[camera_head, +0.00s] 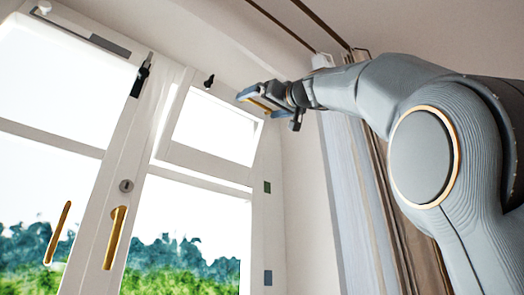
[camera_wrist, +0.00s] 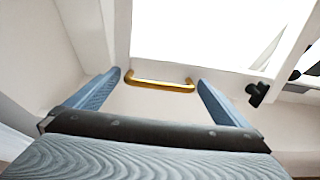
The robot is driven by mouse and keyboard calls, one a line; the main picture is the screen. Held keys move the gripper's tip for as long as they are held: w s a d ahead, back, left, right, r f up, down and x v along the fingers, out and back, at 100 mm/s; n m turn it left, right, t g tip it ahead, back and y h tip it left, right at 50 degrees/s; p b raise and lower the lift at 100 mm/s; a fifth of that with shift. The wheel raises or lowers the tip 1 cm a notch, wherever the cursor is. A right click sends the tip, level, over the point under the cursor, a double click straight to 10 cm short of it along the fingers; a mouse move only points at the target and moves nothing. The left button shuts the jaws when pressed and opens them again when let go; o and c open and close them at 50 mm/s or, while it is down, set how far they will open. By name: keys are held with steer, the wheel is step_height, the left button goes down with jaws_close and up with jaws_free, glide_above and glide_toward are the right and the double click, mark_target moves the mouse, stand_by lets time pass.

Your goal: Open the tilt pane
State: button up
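The tilt pane (camera_head: 195,160) is the small white-framed upper pane of the right-hand window in the head view. My gripper (camera_head: 252,100) is at the pane's upper right corner in the head view, partly covering the handle. In the wrist view my gripper (camera_wrist: 160,88) is open, its two blue fingers spread wide on either side of the handle, with space between each finger and the bar ends. Contact is not visible.
A black catch (camera_head: 209,81) sits above the pane; it also seems to show in the wrist view (camera_wrist: 258,94). Two lower brass handles (camera_head: 114,238) (camera_head: 57,234) are on the large windows. A curtain (camera_head: 352,190) hangs right of the window, close behind my arm.

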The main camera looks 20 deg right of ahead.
steer(key=b+v, duration=0.4)
steer(key=v, duration=0.3)
steer(key=shift+s, duration=0.35)
steer(key=shift+d+f, duration=0.1)
stand_by(0.4)
